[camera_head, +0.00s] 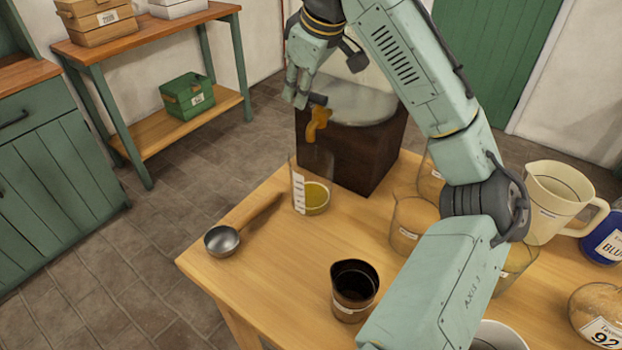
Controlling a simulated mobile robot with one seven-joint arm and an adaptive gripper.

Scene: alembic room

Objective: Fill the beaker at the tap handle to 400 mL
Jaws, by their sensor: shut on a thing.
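A clear beaker (298,188) with white graduation marks stands upright on the wooden table, below the tap. It holds a shallow pool of yellow liquid (317,200) near its bottom; I cannot read the marks. The tap's amber spout (317,124) sticks out above the beaker from a vessel on a dark wooden block (360,152). The dark tap handle (318,99) is at the top of the spout. My gripper (300,98) is shut on the tap handle, partly hiding it. I cannot make out a falling stream.
A metal ladle (222,240) lies left of the beaker. A dark cup (354,288) stands at the front. Glass beakers (408,222), a cream jug (556,200), a blue labelled jar (606,240) and a round labelled jar (598,308) crowd the right. The table's left corner is clear.

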